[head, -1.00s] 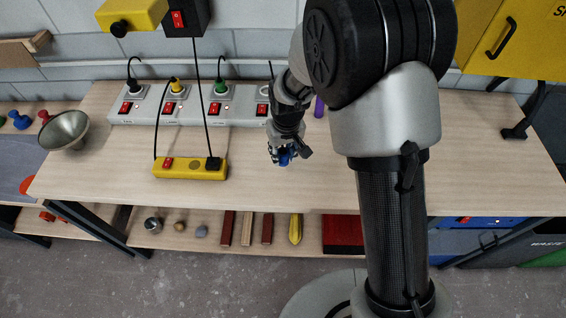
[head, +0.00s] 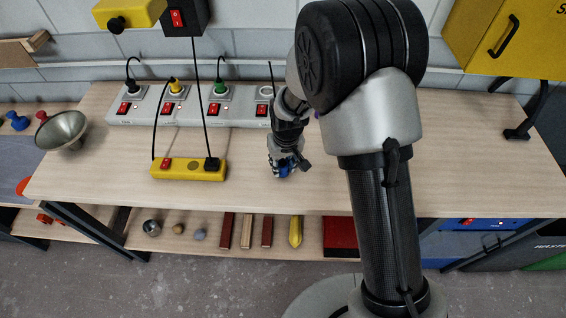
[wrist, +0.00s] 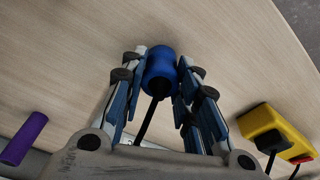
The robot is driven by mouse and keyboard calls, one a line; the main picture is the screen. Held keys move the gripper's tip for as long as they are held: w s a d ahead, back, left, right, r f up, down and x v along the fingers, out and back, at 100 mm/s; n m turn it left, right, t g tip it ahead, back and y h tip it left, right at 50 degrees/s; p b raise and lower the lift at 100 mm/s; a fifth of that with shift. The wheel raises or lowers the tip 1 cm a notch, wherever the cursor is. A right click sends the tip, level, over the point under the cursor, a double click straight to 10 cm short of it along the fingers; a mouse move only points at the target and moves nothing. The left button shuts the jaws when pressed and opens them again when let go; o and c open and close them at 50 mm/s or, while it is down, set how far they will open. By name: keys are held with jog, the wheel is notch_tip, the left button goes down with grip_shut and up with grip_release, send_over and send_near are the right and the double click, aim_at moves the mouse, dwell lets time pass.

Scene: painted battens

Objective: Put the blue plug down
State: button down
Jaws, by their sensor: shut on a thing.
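The blue plug (wrist: 160,66) is between the fingers of my gripper (wrist: 160,75), which is shut on it. A black cord runs from the plug back toward the palm in the wrist view. In the head view my gripper (head: 284,169) is low over the wooden bench top (head: 335,190), near its front edge, with a bit of the blue plug (head: 283,171) showing. I cannot tell whether the plug touches the bench.
A grey power strip (head: 145,107) with switches and plugs stands along the back. A yellow power strip (head: 188,169) lies to the left of my gripper. A metal bowl (head: 62,130) is at the far left.

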jog(key=c, duration=1.2)
grip_release()
jog(key=shift+f, duration=0.1)
jog(key=shift+r+p, duration=0.55)
jog(key=shift+r, duration=0.05)
jog(key=s+d+r+m+t+p, duration=0.1)
jog(key=s+d+r, duration=0.2)
jog(key=r, duration=0.6)
jog(key=s+d+r+p, duration=0.1)
jog(key=s+d+r, duration=0.25)
jog(key=r, duration=0.45)
jog(key=s+d+r+m+t, duration=0.15)
jog(key=s+r, duration=0.25)
jog(key=r, duration=0.5)
jog(key=shift+m+t+h, duration=0.25)
jog(key=shift+m+h, duration=0.05)
jog(key=shift+m, duration=0.55)
jog(key=s+d+r, duration=0.1)
jog(key=s+d, duration=0.1)
jog(key=s, duration=0.3)
jog(key=s+d+r, duration=0.2)
jog(key=s, duration=0.3)
jog(key=s+d+r, duration=0.1)
jog(key=s+d, duration=0.1)
jog(key=s, duration=0.3)
jog(key=shift+s+d+r, duration=0.15)
jog(key=shift+d+r, duration=0.05)
jog(key=shift+r, duration=0.05)
